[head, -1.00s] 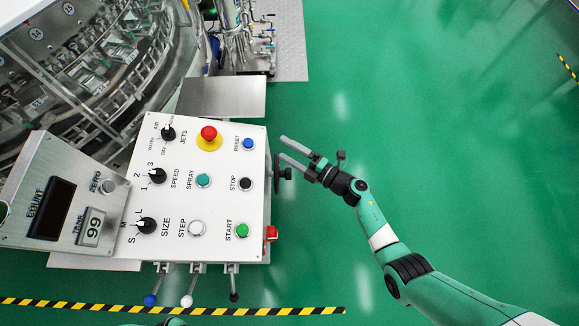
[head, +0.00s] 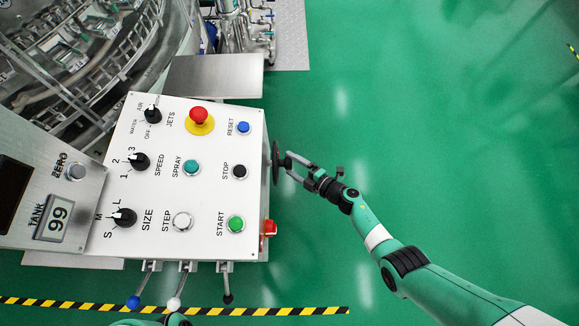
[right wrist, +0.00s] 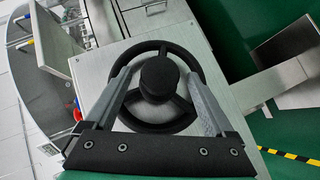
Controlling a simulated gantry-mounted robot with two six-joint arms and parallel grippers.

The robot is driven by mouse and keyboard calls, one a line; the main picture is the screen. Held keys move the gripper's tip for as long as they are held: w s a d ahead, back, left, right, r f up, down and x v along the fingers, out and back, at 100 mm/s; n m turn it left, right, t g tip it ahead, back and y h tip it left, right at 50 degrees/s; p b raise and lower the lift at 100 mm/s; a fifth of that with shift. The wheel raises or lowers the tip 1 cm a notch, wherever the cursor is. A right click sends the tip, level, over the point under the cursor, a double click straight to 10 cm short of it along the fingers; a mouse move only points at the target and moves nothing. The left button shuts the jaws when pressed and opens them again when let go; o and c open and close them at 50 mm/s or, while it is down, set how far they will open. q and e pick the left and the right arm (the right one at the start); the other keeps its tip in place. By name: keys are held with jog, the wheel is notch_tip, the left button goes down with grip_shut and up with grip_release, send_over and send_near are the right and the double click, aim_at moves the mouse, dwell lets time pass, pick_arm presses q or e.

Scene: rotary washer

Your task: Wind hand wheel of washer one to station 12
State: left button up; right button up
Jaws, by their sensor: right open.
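The black hand wheel (head: 277,163) is on the right side of the white control box, seen edge-on in the head view. In the right wrist view it faces me as a ring (right wrist: 138,55) with spokes and a round black hub knob (right wrist: 159,77). My right gripper (head: 287,164) is at the wheel's outer face. Its open fingers straddle the hub knob in the right wrist view (right wrist: 160,76); whether they touch it I cannot tell. A tank display (head: 59,216) reads 99. The count display (head: 14,185) is dark and cut off at the left edge. My left gripper is out of view.
The control box (head: 205,250) carries several knobs and buttons. A red emergency stop (head: 199,115) is on top, a red switch (head: 269,228) below the wheel. Levers (head: 227,297) hang at the front edge. Green floor (head: 400,120) right of the box is open.

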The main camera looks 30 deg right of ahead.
jog(key=shift+x, duration=0.9)
jog(key=shift+s, duration=0.1)
grip_shut()
